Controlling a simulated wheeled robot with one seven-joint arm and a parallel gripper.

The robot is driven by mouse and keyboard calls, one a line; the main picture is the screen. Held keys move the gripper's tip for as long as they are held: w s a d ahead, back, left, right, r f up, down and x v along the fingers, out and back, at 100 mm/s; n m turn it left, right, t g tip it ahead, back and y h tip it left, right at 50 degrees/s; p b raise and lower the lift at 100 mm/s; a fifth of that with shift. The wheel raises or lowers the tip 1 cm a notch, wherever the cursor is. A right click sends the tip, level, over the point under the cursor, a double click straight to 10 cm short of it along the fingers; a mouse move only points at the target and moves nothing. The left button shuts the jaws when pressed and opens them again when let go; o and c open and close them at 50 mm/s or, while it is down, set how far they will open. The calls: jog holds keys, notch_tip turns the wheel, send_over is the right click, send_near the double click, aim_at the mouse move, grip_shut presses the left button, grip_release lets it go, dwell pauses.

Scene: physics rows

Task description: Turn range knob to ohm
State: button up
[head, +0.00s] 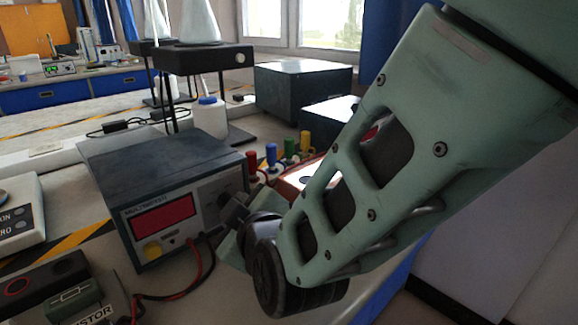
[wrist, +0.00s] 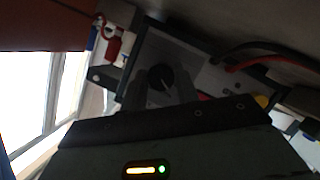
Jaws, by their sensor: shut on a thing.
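The multimeter (head: 150,165) is a dark-topped box on the bench, with a grey front panel and a red display (head: 163,217). It shows tilted in the wrist view. The round black range knob (wrist: 160,75) has a pale pointer line and sits on the panel. My gripper (head: 235,214) is at the right part of the front panel. In the wrist view its fingers (wrist: 160,88) reach to both sides of the knob and are shut on it. The arm hides part of the panel in the head view, and the range markings are too small to read.
Red and black leads (head: 198,270) run from the panel's lower edge, beside a yellow knob (head: 152,249). A resistor box (head: 75,300) stands at the front left. Coloured terminals (head: 272,153) and a white bottle (head: 210,117) stand behind the multimeter.

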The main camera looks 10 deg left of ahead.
jog(key=m+g+b, duration=0.1)
jog(key=m+y+b, duration=0.1)
jog(key=m, duration=0.1)
jog(key=shift+w+d+f+g, duration=0.1)
jog(key=shift+w+f+g, duration=0.05)
jog(key=shift+g, duration=0.25)
jog(key=m+g+y+b, duration=0.1)
jog(key=m+b, duration=0.2)
jog(key=shift+d+g, duration=0.1)
jog(key=shift+g, duration=0.2)
jog(key=m+y, duration=0.1)
jog(key=m+g, duration=0.1)
jog(key=shift+r+m+y+p, duration=0.2)
jog(key=shift+m+y+p, duration=0.2)
jog(key=shift+m+g+y+p, duration=0.5)
jog(key=shift+m+y+p, duration=0.1)
jog(key=shift+m+p, duration=0.45)
jog(key=shift+f, duration=0.1)
jog(key=o, duration=1)
jog(key=shift+c, duration=0.2)
